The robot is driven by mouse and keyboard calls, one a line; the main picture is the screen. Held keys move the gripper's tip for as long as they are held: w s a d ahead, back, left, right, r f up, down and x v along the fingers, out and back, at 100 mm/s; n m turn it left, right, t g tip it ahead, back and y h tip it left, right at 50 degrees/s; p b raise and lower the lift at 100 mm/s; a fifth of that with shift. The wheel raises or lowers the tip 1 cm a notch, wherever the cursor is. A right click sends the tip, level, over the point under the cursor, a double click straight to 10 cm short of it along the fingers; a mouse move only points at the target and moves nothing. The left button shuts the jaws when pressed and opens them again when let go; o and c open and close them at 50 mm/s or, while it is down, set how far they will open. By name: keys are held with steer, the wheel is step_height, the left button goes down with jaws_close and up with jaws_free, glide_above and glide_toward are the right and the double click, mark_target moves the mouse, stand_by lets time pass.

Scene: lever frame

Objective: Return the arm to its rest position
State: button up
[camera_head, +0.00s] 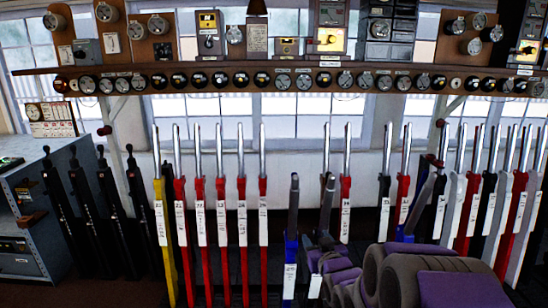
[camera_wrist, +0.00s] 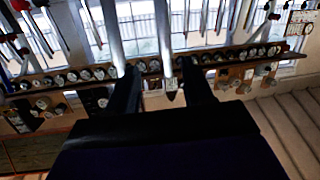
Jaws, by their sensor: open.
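My gripper (camera_wrist: 160,72) shows in the wrist view, with two dark fingers spread apart. The wrist picture is upside down, and pale lever shafts pass behind and between the fingers; I cannot tell whether any is touched. No object is clearly held. In the head view my purple and grey arm (camera_head: 465,286) fills the lower right, in front of the lever row. It hides the lower parts of several levers there.
A row of red levers (camera_head: 242,215), a yellow lever (camera_head: 164,230) and a blue lever (camera_head: 290,262) stands ahead. A wooden shelf (camera_head: 240,68) with round instruments runs above. A grey cabinet (camera_head: 60,185) and black levers (camera_head: 90,215) are at the left.

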steer(key=s+f+m+g+h, duration=0.1)
steer(key=s+g, duration=0.7)
steer(key=s, duration=1.5)
steer(key=s+f+m+g+h, duration=0.1)
steer(key=s+g, duration=0.8)
steer(key=s, duration=1.5)
steer(key=shift+d+f+m+g, duration=0.25)
steer(key=shift+f+m+g, duration=0.05)
steer(key=shift+f, duration=0.05)
steer(key=shift+c, duration=0.8)
